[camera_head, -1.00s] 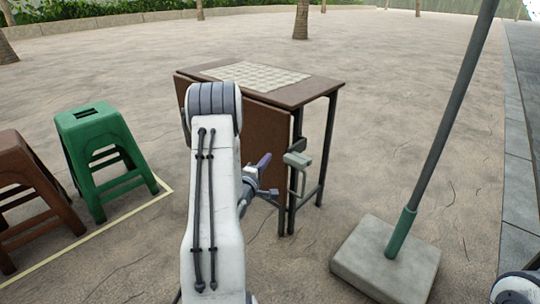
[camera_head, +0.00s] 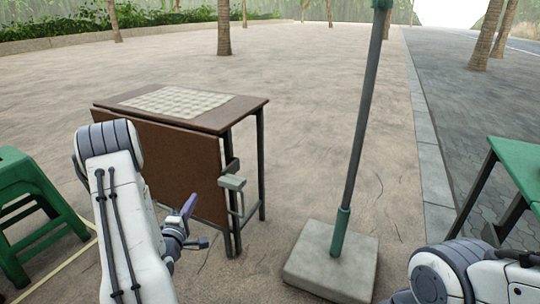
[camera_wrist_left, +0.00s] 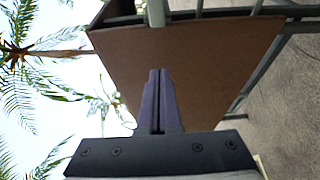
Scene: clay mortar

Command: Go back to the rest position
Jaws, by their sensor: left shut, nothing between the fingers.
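My left gripper (camera_head: 189,206) is in front of the brown table (camera_head: 240,108), near the table's hanging side panel. Its purple fingers (camera_wrist_left: 158,100) are together and hold nothing; in the left wrist view they point at the brown panel (camera_wrist_left: 200,65). I cannot tell how close they are to it. My left arm comes up from the lower left and covers part of the panel. My right arm shows at the lower right, but its gripper is out of view.
A pole (camera_head: 362,130) stands in a square concrete base (camera_head: 312,262) right of the table. A green stool (camera_head: 25,200) is at the left edge, a green table (camera_head: 520,160) at the right edge. Open paving lies behind. Trees stand at the back.

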